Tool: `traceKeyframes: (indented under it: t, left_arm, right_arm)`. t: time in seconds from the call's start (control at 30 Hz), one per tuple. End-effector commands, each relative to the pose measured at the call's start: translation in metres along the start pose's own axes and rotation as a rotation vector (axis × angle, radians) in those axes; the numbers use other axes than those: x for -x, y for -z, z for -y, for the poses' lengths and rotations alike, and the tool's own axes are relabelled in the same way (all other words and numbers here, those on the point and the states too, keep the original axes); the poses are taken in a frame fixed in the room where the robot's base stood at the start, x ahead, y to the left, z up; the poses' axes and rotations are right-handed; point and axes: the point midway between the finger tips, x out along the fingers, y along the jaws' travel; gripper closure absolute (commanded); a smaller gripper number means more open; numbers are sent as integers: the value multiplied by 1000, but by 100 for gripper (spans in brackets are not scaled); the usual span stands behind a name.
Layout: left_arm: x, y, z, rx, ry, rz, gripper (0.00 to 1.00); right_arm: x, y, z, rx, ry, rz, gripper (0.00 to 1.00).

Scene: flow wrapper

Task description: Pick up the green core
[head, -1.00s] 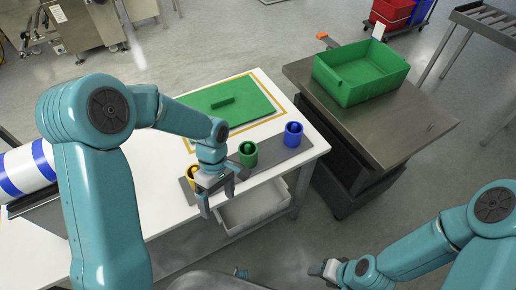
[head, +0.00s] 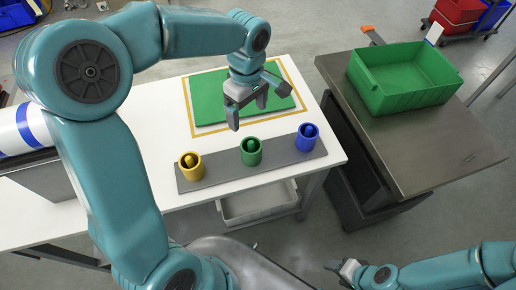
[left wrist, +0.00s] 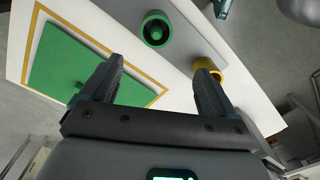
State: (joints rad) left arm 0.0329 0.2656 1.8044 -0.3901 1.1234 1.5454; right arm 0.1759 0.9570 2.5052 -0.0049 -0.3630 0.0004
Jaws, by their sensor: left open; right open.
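The green core (head: 250,145) stands inside a green cup (head: 252,157) in the middle of the grey strip (head: 222,168). In the left wrist view the green core (left wrist: 156,32) shows ahead of and between the fingers. My left gripper (head: 248,114) is open and empty, above the table between the green board and the green cup. The left wrist view shows its two fingers spread (left wrist: 160,68). My right gripper (head: 342,268) is at the lower right, away from the table, open, with nothing seen in it.
A yellow cup (head: 190,172) and a blue cup (head: 306,143) stand on either side of the green one, each with a core. A green board (head: 208,105) lies behind. A green bin (head: 400,95) sits on the metal table (head: 432,150) at right. White tabletop is free at left.

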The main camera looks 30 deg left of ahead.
Motion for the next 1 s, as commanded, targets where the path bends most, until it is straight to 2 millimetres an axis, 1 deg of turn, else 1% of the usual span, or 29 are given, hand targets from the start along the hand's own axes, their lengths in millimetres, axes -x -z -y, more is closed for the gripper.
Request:
traceKeyframes:
  t: [0.03, 0.07, 0.17, 0.27, 0.4, 0.53, 0.63, 0.77, 0.87, 1.0]
  left_arm:
    - [2, 1, 1, 1, -20, -4, 11]
    - [2, 1, 2, 0, -27, -6, 11]
    - [-6, 0, 3, -3, -29, -7, 11]
    - [-25, 1, 5, -4, -25, -6, 11]
    - [-60, 1, 4, -5, -24, -5, 11]
    - [-87, 1, 2, -5, -25, -5, 11]
    - [-100, 1, 0, -5, -27, -6, 11]
    - [-108, 1, -2, -6, -29, -6, 11]
    - [-119, -1, -3, -6, -26, -5, 11]
    - [-143, -4, -7, -7, -26, -5, 11]
  right_arm:
    - [-6, 0, -2, 0, 0, 0, 42]
    - [-7, 0, -3, 0, 0, 0, 42]
    - [-8, 0, -3, 0, 0, 0, 42]
    - [-8, 0, -3, 0, 0, 0, 42]
    - [-8, 0, -3, 0, 0, 0, 42]
    - [-8, 0, -3, 0, 0, 0, 42]
    - [-8, 0, -3, 0, 0, 0, 42]
    - [-7, 0, -2, 0, 0, 0, 42]
    - [-4, 0, -1, 0, 0, 0, 42]
    - [0, 0, 0, 0, 0, 0, 42]
